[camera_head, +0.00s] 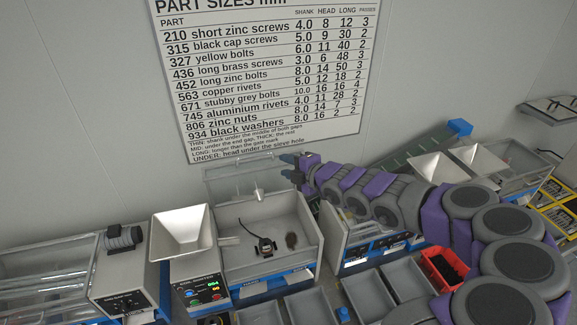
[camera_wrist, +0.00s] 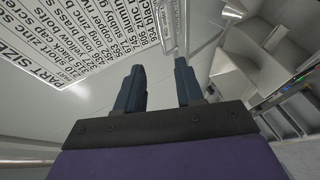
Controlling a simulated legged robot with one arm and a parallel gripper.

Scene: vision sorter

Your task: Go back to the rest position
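My gripper (camera_head: 291,168) is raised at the end of my outstretched purple and grey arm, in front of the back wall just below the part-size sign. In the wrist view its two dark blue fingers (camera_wrist: 158,85) stand apart with nothing between them.
The sign (camera_head: 270,75) hangs on the wall. A white hopper (camera_head: 182,232) stands left of the box. Grey trays (camera_head: 312,308) and a red bin (camera_head: 443,268) lie in front. More hoppers (camera_head: 437,168) and a conveyor (camera_head: 425,150) are at the right, near my arm.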

